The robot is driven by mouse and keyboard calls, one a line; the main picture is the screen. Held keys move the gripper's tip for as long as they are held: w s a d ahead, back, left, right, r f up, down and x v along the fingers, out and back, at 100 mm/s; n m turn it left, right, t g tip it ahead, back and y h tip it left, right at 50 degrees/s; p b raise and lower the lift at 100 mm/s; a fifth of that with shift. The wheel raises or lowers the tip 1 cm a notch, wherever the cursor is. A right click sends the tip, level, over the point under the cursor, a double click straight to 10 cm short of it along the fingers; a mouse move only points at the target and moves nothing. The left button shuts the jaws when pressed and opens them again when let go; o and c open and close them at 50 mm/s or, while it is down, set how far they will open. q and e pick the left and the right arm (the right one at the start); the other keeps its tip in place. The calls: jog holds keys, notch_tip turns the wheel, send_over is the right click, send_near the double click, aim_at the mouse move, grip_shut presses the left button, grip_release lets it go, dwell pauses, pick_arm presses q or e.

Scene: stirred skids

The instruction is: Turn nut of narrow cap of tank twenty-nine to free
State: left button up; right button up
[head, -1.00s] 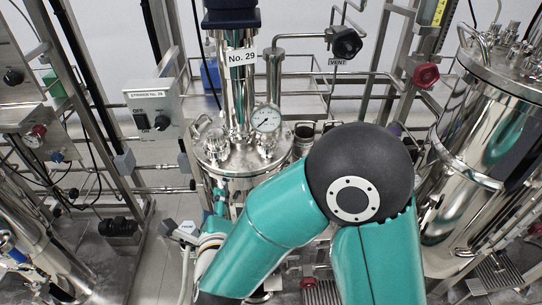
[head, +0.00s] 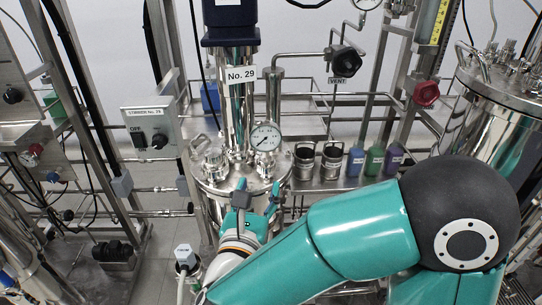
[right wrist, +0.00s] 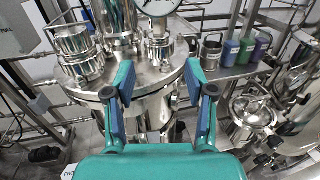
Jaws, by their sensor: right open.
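Tank twenty-nine (head: 205,190) is a steel vessel, its column bearing a "No. 29" label (head: 241,75). Its round lid carries steel caps and fittings; one clamped cap (head: 215,160) sits at the left of the lid and shows at upper left in the right wrist view (right wrist: 75,43). I cannot tell which fitting is the narrow cap or make out its nut. My right gripper (head: 257,192) is at the lid's near edge. In the right wrist view it (right wrist: 158,92) is open, fingers wide apart, with nothing between them and the vessel's rim beyond. My left gripper is not seen.
A pressure gauge (head: 265,137) rises from the lid. Two steel cups (head: 304,162) and several coloured bottles (head: 375,161) stand on a shelf to the right. A switch box (head: 151,128) is at left, a larger vessel (head: 510,90) at right.

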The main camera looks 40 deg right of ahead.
aim_at(264, 169)
jog(key=p+x, duration=0.2)
jog(key=x, duration=0.7)
jog(key=shift+w+d, duration=0.1)
jog(key=shift+c, duration=0.2)
